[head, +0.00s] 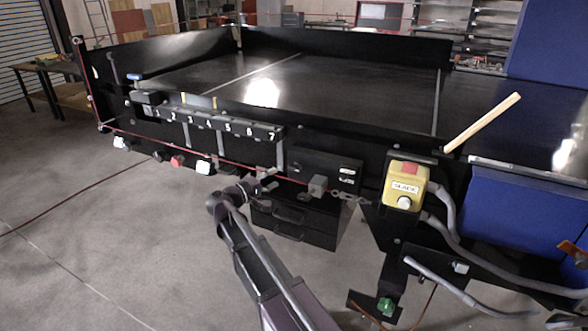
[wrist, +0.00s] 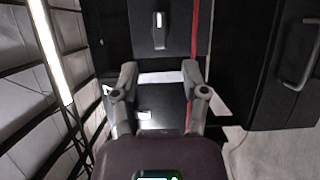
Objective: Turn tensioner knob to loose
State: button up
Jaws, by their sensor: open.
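I cannot tell for sure which part is the tensioner knob. A red cord runs along the conveyor's front to a small grey block (head: 317,187) and a chain (head: 350,197). A yellow box (head: 401,188) labelled SLACK, with a red top and pale round button, stands right of the chain. My gripper (head: 268,182) is left of the grey block, by the front panel. In the wrist view my gripper (wrist: 160,78) is open and empty, its fingers spread before dark panels. A dark plate with a pale slot (wrist: 158,20) lies beyond the fingertips, beside a red strip (wrist: 194,35).
A row numbered up to 7 (head: 218,127) runs along the conveyor front, with coloured buttons (head: 177,161) below. Black drawers (head: 295,225) stand under the conveyor. Grey conduits (head: 447,215) hang at the right. Open floor (head: 110,235) lies at the left.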

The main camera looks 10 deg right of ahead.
aim_at(292, 169)
jog(key=x, duration=0.9)
jog(key=shift+w+d, duration=0.1)
jog(key=shift+w, duration=0.05)
grip_shut()
